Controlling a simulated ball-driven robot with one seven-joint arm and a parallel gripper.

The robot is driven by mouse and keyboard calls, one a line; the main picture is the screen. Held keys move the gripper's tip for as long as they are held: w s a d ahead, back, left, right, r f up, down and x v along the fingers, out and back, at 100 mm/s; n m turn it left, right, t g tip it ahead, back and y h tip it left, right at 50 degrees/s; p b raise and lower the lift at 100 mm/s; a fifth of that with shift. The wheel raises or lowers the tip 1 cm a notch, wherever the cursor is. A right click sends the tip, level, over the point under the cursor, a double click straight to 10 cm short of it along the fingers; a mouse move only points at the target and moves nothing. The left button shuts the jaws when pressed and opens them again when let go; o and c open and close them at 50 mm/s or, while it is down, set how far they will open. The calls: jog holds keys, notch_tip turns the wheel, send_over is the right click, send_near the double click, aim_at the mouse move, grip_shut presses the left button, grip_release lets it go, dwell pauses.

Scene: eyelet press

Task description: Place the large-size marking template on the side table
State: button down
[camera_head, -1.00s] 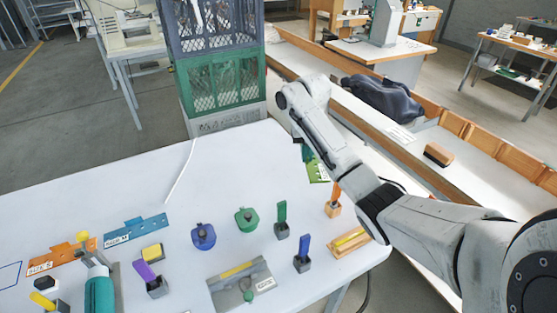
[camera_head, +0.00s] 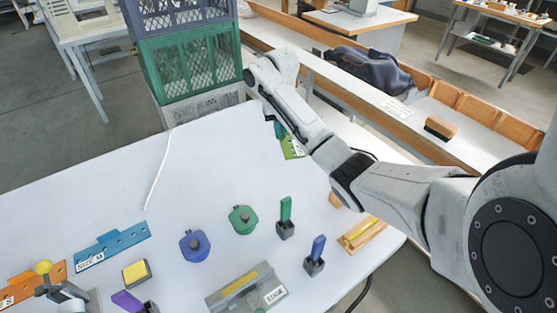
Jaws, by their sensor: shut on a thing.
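A green marking template (camera_head: 292,147) with a white label, its text unreadable, shows just below the end of my arm. Its upper part is hidden by the arm. My gripper (camera_head: 278,129) is mostly hidden behind the wrist and is shut on this template, over the far right edge of the white table (camera_head: 90,200). A blue template labelled SIZE M (camera_head: 112,245) and an orange template (camera_head: 30,286) lie at the table's left. A white surface (camera_head: 365,138) shows beyond the arm, partly hidden; I cannot tell whether it is the side table.
Stacked crates (camera_head: 190,60) stand behind the table's far edge. A long bench (camera_head: 400,108) with a dark cloth (camera_head: 365,72) and a brown block (camera_head: 440,128) runs along the right. Blue (camera_head: 195,246) and green (camera_head: 242,219) round tools and upright-handled stamps stand on the table.

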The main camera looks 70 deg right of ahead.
aim_at(280, 165)
jog(key=shift+w+d+f+b, duration=0.1)
jog(key=shift+w+f+b, duration=0.05)
jog(key=shift+f+b, duration=1.45)
jog(key=shift+f, duration=4.1)
jog(key=shift+f, duration=0.1)
jog(key=c, duration=1.3)
grip_release()
notch_tip(280, 165, up, 11)
jog(key=p, duration=0.3)
jog(key=shift+r+p, duration=0.5)
jog(key=shift+r, duration=0.1)
